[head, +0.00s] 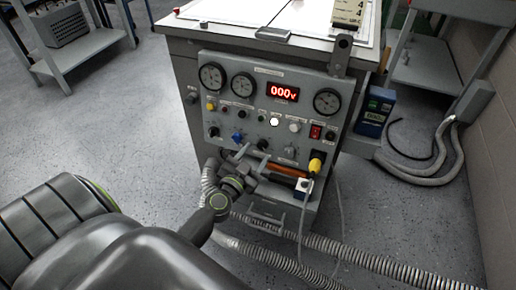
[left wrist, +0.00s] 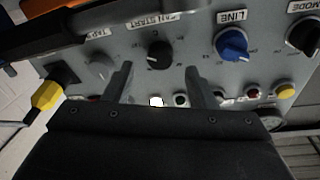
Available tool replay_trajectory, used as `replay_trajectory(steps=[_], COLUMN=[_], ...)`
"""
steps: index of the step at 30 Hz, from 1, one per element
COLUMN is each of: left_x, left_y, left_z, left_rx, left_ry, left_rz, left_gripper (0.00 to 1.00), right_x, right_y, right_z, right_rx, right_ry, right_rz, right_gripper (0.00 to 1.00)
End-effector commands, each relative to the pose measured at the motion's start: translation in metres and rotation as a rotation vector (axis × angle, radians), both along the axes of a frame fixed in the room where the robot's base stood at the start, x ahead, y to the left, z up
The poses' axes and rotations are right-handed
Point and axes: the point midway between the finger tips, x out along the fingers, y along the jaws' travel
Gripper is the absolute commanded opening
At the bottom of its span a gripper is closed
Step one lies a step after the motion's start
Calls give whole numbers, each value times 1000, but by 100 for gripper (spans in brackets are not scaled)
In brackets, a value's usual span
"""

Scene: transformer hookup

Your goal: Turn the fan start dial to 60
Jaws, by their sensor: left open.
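The fan start dial is a round black knob (left wrist: 159,54) with a small white mark at its left side, under the FAN START label in the left wrist view. My left gripper (left wrist: 158,75) is open and empty. Its two fingers point at the panel, one on each side of the dial, with the tips just short of it in the picture; I cannot tell the depth gap. In the head view my left gripper (head: 252,157) is in front of the lower panel, and a small black knob (head: 262,144) shows near its fingertips. My right gripper is not in view.
The grey panel (head: 228,112) carries gauges and a red 000V display (head: 283,91). The blue LINE knob (left wrist: 232,43) and black MODE knob (left wrist: 303,36) are beside the dial. A yellow plug (head: 316,162) and orange-brown bar (head: 284,172) are close by. Conduits lie on the floor.

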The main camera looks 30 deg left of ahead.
Motion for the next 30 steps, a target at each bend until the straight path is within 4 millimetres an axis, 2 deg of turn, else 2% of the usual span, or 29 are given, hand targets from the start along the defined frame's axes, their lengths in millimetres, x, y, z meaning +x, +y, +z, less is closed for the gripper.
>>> replay_trajectory(steps=[1, 6, 17, 27, 30], left_x=[8, 22, 26, 26, 26], left_y=[1, 3, 3, 3, 3], left_z=[0, 0, 0, -1, -1], left_rx=[0, 0, 0, -1, -2], left_ry=[-1, 0, 1, 0, 0], left_rz=[0, 1, 0, 0, 0], left_gripper=[51, 51, 51, 7, 7], right_x=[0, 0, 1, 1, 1], right_y=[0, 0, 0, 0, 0], right_z=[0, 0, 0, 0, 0], right_rx=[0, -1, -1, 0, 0], right_ry=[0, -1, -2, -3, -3], right_rz=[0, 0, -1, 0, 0], right_gripper=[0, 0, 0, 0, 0])
